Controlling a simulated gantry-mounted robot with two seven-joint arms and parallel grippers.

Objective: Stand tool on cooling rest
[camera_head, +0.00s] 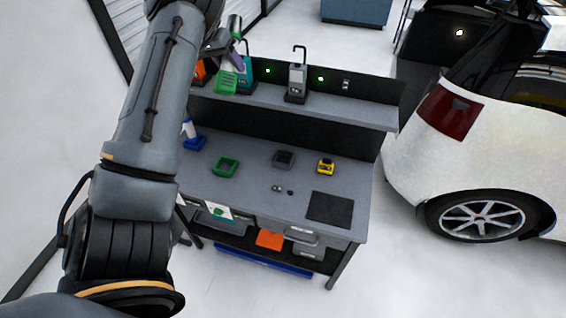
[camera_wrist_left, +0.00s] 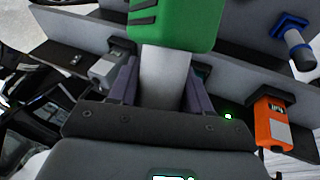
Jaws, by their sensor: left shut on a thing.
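My left gripper (camera_head: 232,62) is shut on a tool with a green end (camera_head: 227,83) and a silver-grey barrel (camera_head: 236,25), held up by the shelf's left end. In the left wrist view the gripper (camera_wrist_left: 165,80) has its purple fingers on either side of the tool's grey grip (camera_wrist_left: 166,72), below the bulky green part (camera_wrist_left: 172,20). On the bench below are a green open holder (camera_head: 225,167), a dark grey square holder (camera_head: 284,159) and a yellow holder (camera_head: 325,167). I cannot tell which one is the cooling rest. My right gripper is out of view.
The upper shelf (camera_head: 330,113) carries a grey hooked device (camera_head: 297,80), a teal one (camera_head: 245,75) and an orange one (camera_wrist_left: 272,125). A blue stand (camera_head: 193,142) holds a white tool. A black mat (camera_head: 330,208) lies at bench right. A white car (camera_head: 410,150) stands to the right.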

